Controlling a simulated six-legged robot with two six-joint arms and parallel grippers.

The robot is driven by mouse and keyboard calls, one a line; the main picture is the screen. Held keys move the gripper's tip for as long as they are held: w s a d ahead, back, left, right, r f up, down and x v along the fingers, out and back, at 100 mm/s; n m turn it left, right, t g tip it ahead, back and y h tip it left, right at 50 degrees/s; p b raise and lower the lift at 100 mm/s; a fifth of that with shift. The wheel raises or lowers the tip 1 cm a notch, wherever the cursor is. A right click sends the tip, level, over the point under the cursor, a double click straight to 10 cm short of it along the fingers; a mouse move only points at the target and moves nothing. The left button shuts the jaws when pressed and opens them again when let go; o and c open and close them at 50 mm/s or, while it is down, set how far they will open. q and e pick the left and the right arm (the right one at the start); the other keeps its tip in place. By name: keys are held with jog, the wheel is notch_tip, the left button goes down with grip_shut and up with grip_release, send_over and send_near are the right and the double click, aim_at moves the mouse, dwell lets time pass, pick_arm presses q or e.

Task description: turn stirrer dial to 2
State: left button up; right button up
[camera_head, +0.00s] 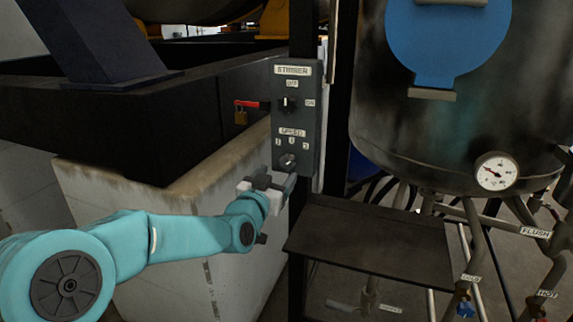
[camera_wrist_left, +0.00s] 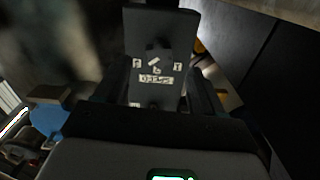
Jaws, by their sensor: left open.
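The stirrer panel (camera_head: 303,118) is a dark grey box with a STIRRER label at its top. Its lower dial, the speed dial (camera_head: 287,161), is a small dark knob below a SPEED label and small number labels. I cannot clearly tell which number it points to. In the left wrist view the panel (camera_wrist_left: 164,25) appears upside down, with the speed dial (camera_wrist_left: 156,50) between the fingers, beyond their tips. My left gripper (camera_head: 279,183) is open, just below and in front of the speed dial, apparently apart from it. My right gripper is not in view.
An on/off switch (camera_head: 287,103) sits above the speed dial, with a red lever and brass padlock (camera_head: 241,117) to its left. A dark metal shelf (camera_head: 370,238) juts out at the lower right. A tank (camera_head: 450,120) with a gauge (camera_head: 496,171) and labelled pipes stands at right.

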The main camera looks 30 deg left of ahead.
aim_at(286, 166)
pick_arm(q)
jog(key=x, duration=0.7)
jog(key=shift+w+p, duration=0.15)
jog(key=shift+p, duration=0.15)
jog(key=c, duration=1)
